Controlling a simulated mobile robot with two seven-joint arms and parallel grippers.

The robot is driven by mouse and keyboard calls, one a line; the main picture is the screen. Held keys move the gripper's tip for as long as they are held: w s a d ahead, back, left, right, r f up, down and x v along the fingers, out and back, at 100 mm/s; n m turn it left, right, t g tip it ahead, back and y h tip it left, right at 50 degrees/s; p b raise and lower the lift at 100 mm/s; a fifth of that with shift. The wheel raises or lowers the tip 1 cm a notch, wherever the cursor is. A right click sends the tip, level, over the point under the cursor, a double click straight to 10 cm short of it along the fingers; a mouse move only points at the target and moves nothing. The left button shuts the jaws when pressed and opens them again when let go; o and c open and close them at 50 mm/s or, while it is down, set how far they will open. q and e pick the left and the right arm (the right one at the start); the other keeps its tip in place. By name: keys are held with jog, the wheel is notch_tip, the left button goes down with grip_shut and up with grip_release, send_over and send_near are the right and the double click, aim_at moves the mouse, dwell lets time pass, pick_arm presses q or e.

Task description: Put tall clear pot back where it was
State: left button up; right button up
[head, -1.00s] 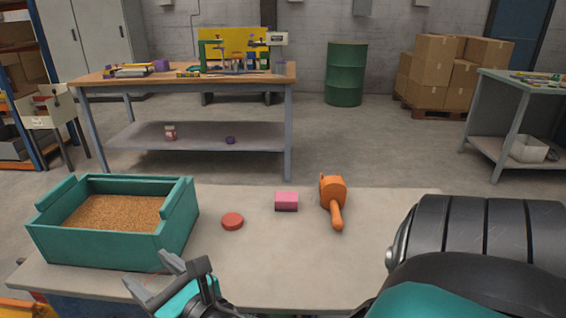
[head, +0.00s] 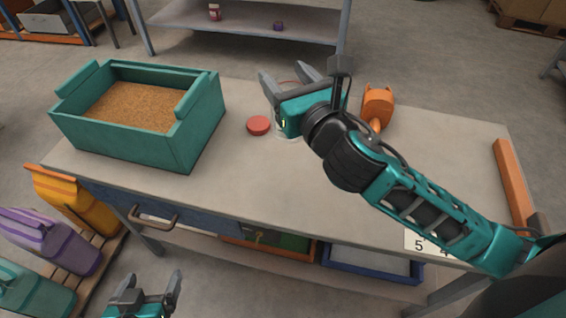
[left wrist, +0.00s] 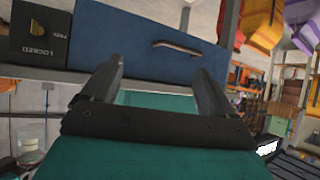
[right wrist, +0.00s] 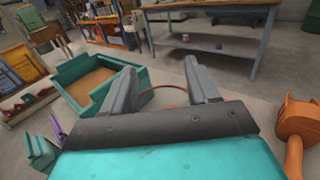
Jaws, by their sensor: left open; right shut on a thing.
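My right gripper (head: 288,76) is shut on the tall clear pot (head: 285,138), over the middle of the worktable (head: 210,185). The pot is almost invisible: a thin reddish rim line shows between the fingers, and a faint clear edge shows below the gripper. The rim line also shows between the fingers in the right wrist view (right wrist: 176,88). I cannot tell whether the pot touches the table. My left gripper (head: 150,282) is open and empty, low in front of the table; the left wrist view shows its spread fingers (left wrist: 162,70) facing a blue drawer (left wrist: 140,40).
A teal bin of brown grain (head: 190,145) stands on the table's left. A red disc (head: 259,125) lies left of my right gripper, an orange scoop (head: 377,105) to its right. An orange bar (head: 512,185) lies at the right edge. The front left tabletop is clear.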

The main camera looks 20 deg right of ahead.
notch_tip(320, 180, up, 6)
jog(key=w+a+y, duration=0.1)
jog(key=w+a, duration=0.1)
pick_arm(q)
jog(key=f+b, duration=0.2)
jog(key=d+f+b, duration=0.1)
jog(key=b, duration=0.2)
jog(key=f+b, duration=0.2)
jog(key=b, duration=0.1)
jog(key=shift+w+d+f, duration=0.3)
jog(key=shift+w+d, duration=0.05)
jog(key=shift+d, duration=0.05)
pick_arm(e)
notch_tip(320, 180, down, 20)
jog(key=n, duration=0.1)
jog(key=shift+w+r+y, duration=0.2)
jog(key=shift+r+y, duration=0.05)
jog(key=shift+y, duration=0.15)
jog(key=shift+a, duration=0.1)
jog(key=shift+f, duration=0.1)
